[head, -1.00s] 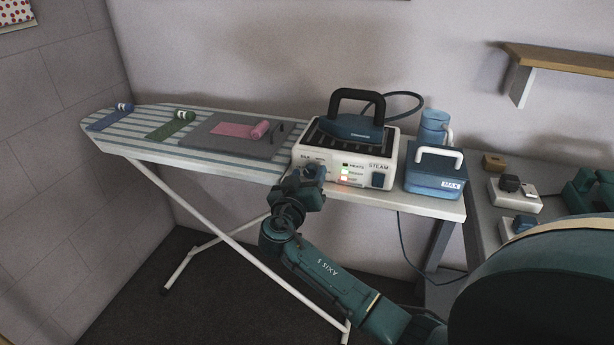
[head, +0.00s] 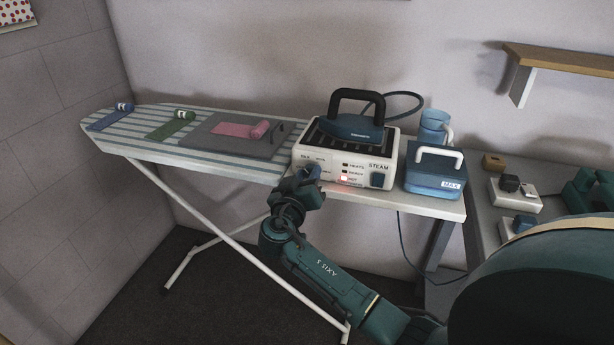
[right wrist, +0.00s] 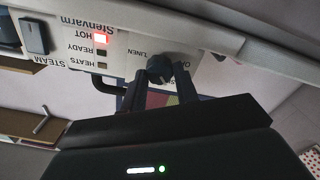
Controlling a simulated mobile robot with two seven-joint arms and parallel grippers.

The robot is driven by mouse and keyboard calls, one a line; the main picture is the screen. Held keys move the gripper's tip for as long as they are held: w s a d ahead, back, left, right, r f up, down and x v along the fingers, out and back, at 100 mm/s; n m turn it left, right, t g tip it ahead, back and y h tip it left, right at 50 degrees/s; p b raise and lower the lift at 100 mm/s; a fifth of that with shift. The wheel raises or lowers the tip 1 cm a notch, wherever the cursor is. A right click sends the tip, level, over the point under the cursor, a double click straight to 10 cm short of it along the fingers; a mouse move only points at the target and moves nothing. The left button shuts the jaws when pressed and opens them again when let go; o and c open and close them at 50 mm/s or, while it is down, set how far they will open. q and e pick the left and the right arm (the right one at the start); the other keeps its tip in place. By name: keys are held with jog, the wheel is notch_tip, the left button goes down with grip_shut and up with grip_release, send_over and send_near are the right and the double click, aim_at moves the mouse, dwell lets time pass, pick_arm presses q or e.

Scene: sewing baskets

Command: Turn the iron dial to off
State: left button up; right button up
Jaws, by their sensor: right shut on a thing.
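The steam station (head: 339,160) is a white box with a front panel, standing on the right end of the ironing board. My right gripper (head: 312,178) is at the panel's left side and hides most of the dial in the head view. In the right wrist view, which is upside down, the dark round dial (right wrist: 159,70) sits between the fingers, and my right gripper (right wrist: 160,88) is shut on it. The dial's pointer setting is unclear. The red HOT lamp (right wrist: 101,39) glows; READY and HEATS are dark. My left gripper is out of view.
A blue water tank (head: 431,176) with a white handle stands close to the station's right. A grey mat (head: 218,143) with a pink roll lies on the board, left of the station. A cord (head: 412,252) hangs below the board's right end.

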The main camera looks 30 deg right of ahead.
jog(key=n+p, duration=0.1)
jog(key=n, duration=0.5)
jog(key=n+p, duration=0.2)
jog(key=n, duration=0.2)
jog(key=shift+f, duration=0.1)
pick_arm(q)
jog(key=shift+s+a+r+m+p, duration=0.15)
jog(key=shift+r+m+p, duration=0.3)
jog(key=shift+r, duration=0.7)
pick_arm(e)
jog(key=shift+n, duration=1.3)
jog(key=shift+f, duration=0.1)
jog(key=o, duration=1)
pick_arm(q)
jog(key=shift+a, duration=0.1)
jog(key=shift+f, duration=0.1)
